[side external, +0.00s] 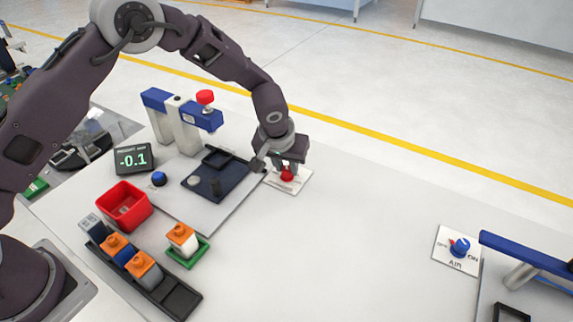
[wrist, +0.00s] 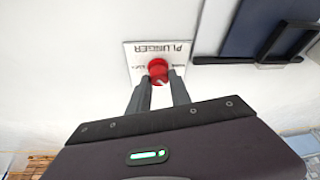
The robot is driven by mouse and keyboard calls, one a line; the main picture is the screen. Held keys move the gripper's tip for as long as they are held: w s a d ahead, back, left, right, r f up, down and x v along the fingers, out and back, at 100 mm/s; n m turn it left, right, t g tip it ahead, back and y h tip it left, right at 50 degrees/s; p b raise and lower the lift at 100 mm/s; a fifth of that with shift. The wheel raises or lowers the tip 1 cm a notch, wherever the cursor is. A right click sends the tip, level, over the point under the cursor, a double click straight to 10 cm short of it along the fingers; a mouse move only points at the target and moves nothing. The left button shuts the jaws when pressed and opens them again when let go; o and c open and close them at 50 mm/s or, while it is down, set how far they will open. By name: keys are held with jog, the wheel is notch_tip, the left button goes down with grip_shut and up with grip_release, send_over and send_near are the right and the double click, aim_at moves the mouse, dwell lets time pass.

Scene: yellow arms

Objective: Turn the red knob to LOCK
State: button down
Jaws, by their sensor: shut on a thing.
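The red knob (side external: 287,175) stands on a white plate (side external: 301,181) on the table, right of the dark blue fixture. It also shows in the wrist view (wrist: 158,70), where its plate (wrist: 137,50) reads "PLUNGER" upside down. My gripper (side external: 287,168) points down over the plate and is shut on the red knob. In the wrist view the two fingers (wrist: 159,80) sit at either side of the knob. The small lettering beside the knob is too blurred to read, so I cannot tell which mark the knob points to.
Left of the plate are the dark blue fixture (side external: 205,187), a blue press with a red top (side external: 205,97), a display reading -0.1 (side external: 133,159), a red bin (side external: 125,205) and a rack (side external: 172,294) with orange-topped blocks. A blue AIR knob (side external: 459,247) is at right. The middle table is clear.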

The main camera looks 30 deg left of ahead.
jog(key=shift+m, duration=0.3)
jog(key=m, duration=0.2)
jog(key=m+h, duration=0.1)
jog(key=shift+a+m+h, duration=0.15)
jog(key=shift+m+h, duration=0.15)
jog(key=shift+m, duration=0.1)
jog(key=m+h, duration=0.1)
jog(key=m, duration=0.3)
jog(key=shift+h, duration=0.3)
jog(key=m+g+h, duration=0.1)
jog(key=m, duration=0.4)
jog(key=shift+w+a, duration=0.1)
jog(key=m+g+h, duration=0.1)
jog(key=m+g, duration=0.1)
jog(key=m, duration=0.2)
jog(key=shift+m, duration=0.3)
jog(key=c, duration=1.2)
grip_release()
jog(key=shift+r, duration=0.1)
